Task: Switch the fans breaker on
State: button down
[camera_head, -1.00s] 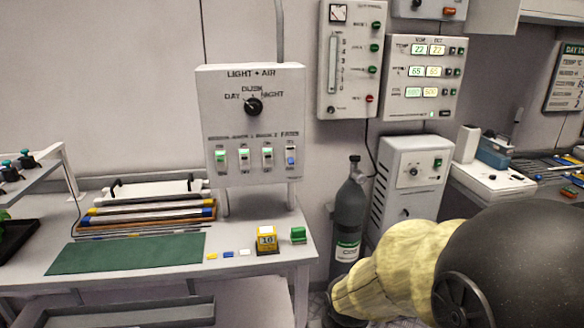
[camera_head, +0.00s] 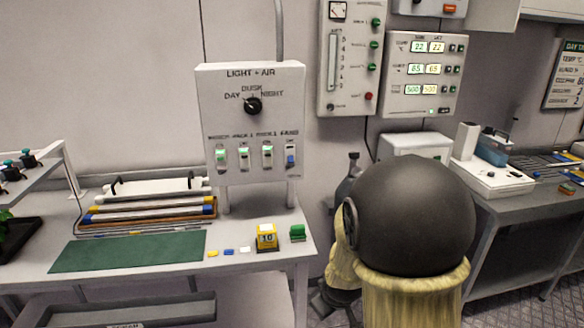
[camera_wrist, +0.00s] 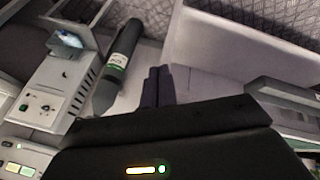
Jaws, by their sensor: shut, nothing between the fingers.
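The LIGHT + AIR panel (camera_head: 250,110) stands at the back of the white bench. The breaker is not in the wrist view. In the head view my arm hides the gripper.
The gas cylinder (camera_wrist: 118,62) and a white unit with a knob (camera_wrist: 48,95) are near my gripper.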

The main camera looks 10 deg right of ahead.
jog(key=w+d+n+t+h+p, duration=0.2)
jog(key=w+d+n+t, duration=0.15)
jog(key=w+n, duration=0.4)
jog(key=n+t+y+p, duration=0.3)
jog(key=n+t, duration=0.8)
jog(key=n, duration=1.3)
send_near(290, 164)
jog(key=s, duration=0.3)
jog(key=shift+s+f+m, duration=0.15)
jog(key=shift+s+m, duration=0.05)
jog(key=shift+m, duration=0.05)
jog(key=shift+w+r+p, duration=0.25)
jog(key=shift+w+p, duration=0.15)
jog(key=shift+w, duration=1.25)
jog(key=shift+w+r+p, duration=0.25)
jog(key=shift+w+p, duration=0.15)
jog(key=shift+w, duration=1.25)
jog(key=shift+w+r+p, duration=0.25)
jog(key=shift+w+p, duration=0.15)
jog(key=shift+w, duration=1.25)
